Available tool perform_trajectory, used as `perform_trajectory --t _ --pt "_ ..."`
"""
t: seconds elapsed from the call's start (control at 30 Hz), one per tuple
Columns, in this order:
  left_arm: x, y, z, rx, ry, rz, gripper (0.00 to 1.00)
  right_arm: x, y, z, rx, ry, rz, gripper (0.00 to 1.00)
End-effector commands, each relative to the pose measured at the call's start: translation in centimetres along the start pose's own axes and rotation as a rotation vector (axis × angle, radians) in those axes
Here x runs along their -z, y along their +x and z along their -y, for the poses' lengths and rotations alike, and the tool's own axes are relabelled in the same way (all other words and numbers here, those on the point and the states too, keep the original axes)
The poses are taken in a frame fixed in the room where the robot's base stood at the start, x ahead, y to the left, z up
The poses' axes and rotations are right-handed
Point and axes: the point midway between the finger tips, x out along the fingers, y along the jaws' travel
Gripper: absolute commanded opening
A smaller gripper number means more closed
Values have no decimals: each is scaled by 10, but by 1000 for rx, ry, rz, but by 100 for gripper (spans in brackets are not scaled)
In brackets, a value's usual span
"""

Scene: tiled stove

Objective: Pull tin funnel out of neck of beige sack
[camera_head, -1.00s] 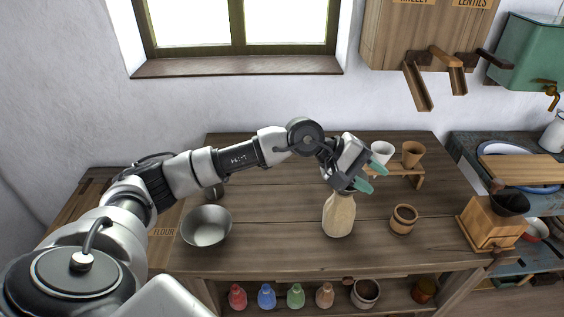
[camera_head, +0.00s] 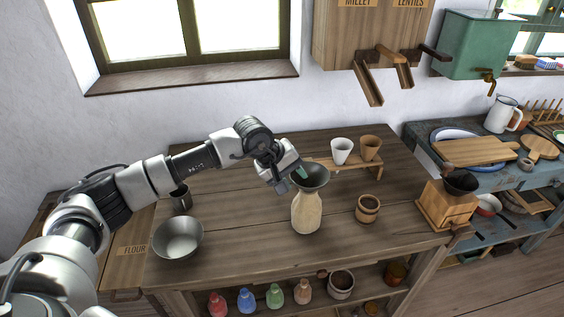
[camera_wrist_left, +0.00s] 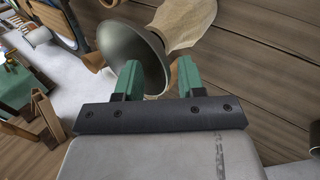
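The beige sack (camera_head: 306,213) stands upright on the wooden table, and the grey tin funnel (camera_head: 316,178) sits wide end up in its neck. In the left wrist view the funnel (camera_wrist_left: 135,50) and the sack (camera_wrist_left: 187,22) lie just beyond the fingers. My left gripper (camera_head: 299,173) is at the left side of the funnel's rim. In the wrist view its green fingers (camera_wrist_left: 158,80) are apart, with part of the funnel's edge showing between them. Whether they touch it I cannot tell. My right gripper is not in view.
A metal bowl (camera_head: 178,238) stands left on the table, and a small wooden barrel cup (camera_head: 368,208) stands right of the sack. Behind are a white cup (camera_head: 342,150) and a brown cup (camera_head: 370,147) on a low stand. A wooden grinder (camera_head: 446,207) is at the right edge.

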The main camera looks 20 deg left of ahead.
Motion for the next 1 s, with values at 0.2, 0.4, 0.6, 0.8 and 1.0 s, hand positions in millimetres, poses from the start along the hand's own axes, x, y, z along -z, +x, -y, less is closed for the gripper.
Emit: perform_trajectory --t 0.2,0.4,0.6,0.8,1.0 --pt "0 17 -1 -1 0 1 39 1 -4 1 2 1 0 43" --pt "0 19 0 0 0 0 39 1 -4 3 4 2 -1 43" --pt "0 19 0 -1 0 0 24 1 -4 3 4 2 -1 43" --pt "0 19 0 0 0 0 0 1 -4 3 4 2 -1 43" --pt "0 19 0 0 0 0 0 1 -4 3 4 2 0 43"
